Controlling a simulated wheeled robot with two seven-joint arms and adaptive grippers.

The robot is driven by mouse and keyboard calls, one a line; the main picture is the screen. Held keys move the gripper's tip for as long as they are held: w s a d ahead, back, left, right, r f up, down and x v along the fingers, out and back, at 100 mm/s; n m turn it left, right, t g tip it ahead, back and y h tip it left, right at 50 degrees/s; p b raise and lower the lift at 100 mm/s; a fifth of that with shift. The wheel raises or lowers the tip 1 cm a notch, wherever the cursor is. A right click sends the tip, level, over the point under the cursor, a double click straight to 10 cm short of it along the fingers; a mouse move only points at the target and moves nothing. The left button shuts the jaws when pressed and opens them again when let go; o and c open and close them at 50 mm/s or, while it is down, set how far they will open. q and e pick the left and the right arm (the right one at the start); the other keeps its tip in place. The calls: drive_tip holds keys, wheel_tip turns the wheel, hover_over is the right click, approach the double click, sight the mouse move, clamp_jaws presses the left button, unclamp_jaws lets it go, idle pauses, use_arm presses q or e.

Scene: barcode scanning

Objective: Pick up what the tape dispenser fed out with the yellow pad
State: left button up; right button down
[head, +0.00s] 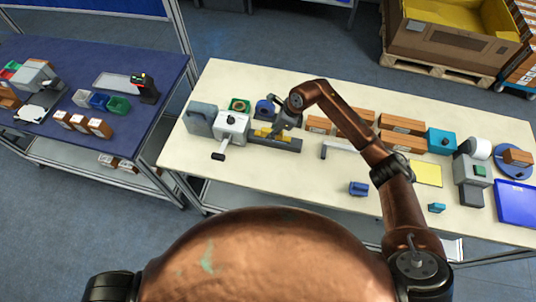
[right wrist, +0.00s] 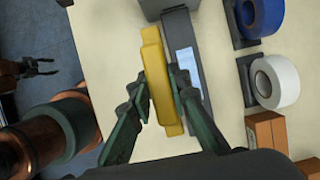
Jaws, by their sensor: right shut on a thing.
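The yellow pad (right wrist: 160,78) is a long yellow block with a raised middle. My right gripper (right wrist: 162,98) is shut on it in the right wrist view. The pad is beside a dark grey channel (right wrist: 196,103) with a pale bluish strip (right wrist: 187,65) lying on it. In the head view the right gripper (head: 279,128) is over this channel (head: 284,146), and part of the yellow pad (head: 264,132) shows. The grey dispenser box (head: 231,125) stands at the channel's left end. My left gripper (right wrist: 45,67) appears at the left of the wrist view, open and empty, away from the table.
Blue (right wrist: 266,14) and white (right wrist: 276,82) tape rolls stand near the channel. Cardboard boxes (head: 402,123) lie to the right, with a yellow sheet (head: 427,173) and a blue tray (head: 517,203) further right. The front middle of the table is mostly clear.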

drive_tip(key=shift+w+d+f, duration=0.25)
drive_tip(key=shift+w+f, duration=0.5)
drive_tip(key=shift+f, duration=0.35)
drive_tip(key=shift+w+d+f, duration=0.25)
drive_tip(key=shift+w+f, duration=0.5)
drive_tip(key=shift+f, duration=0.35)
drive_tip(key=shift+w+d+f, duration=0.25)
drive_tip(key=shift+w+f, duration=0.5)
drive_tip(key=shift+f, duration=0.35)
drive_tip(key=shift+f+b, duration=0.6)
drive_tip(key=shift+s+f+b, duration=0.15)
drive_tip(key=shift+f+b, duration=0.1)
drive_tip(key=shift+b, duration=0.05)
idle(0.6)
drive_tip(key=shift+r+p, duration=0.5)
drive_tip(key=shift+r, duration=0.7)
drive_tip(key=shift+r+p, duration=0.95)
drive_tip(key=shift+r, duration=1.55)
